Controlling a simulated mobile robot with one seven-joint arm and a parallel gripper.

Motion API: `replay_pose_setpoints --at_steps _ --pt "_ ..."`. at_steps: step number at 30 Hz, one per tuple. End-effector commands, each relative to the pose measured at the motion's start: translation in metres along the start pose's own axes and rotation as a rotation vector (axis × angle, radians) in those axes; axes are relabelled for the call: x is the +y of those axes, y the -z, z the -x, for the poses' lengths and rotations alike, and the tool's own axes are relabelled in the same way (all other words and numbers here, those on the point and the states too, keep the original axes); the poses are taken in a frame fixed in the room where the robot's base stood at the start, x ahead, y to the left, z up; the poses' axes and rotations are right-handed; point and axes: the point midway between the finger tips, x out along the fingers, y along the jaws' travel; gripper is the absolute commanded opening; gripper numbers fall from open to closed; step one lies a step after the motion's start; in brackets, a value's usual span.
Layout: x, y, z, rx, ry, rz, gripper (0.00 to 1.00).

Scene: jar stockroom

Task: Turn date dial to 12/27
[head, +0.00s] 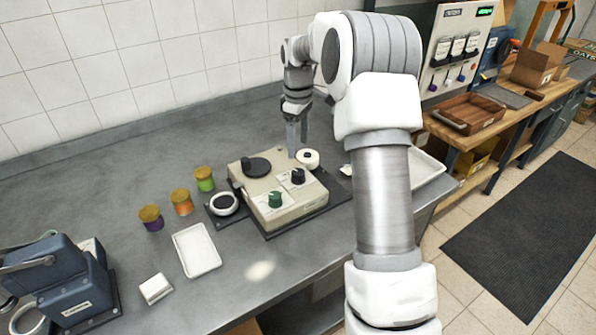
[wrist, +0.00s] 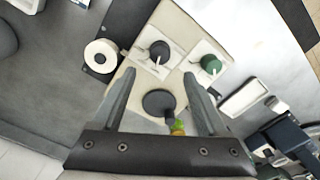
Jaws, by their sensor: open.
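A beige machine (head: 262,213) stands on the grey counter in the head view. A black knob (head: 298,176) and a green knob (head: 275,200) sit on white plates on it; their markings are too small to read. I cannot tell which is the date dial. My gripper (head: 297,140) is open and empty, pointing down above the back of the machine. In the wrist view, the black knob (wrist: 160,50) and green knob (wrist: 210,63) lie beyond the fingertips (wrist: 160,74), and the round part (wrist: 158,103) shows between the fingers.
Several jars (head: 181,202), a white tray (head: 197,250), a small white block (head: 156,288) and a dark blue device (head: 72,287) stand left. The back left counter is clear.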

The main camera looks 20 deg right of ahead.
Motion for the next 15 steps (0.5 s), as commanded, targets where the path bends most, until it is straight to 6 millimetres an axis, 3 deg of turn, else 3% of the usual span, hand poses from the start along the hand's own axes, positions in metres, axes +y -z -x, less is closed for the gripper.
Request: replay_pose_setpoints --at_steps 1,9,15 --pt "-0.001 -0.001 -0.014 -0.003 0.004 0.000 0.77" --pt "-0.001 -0.001 -0.069 -0.003 0.002 0.001 0.77" --pt "0.000 0.000 -0.092 -0.001 0.001 0.000 0.77"
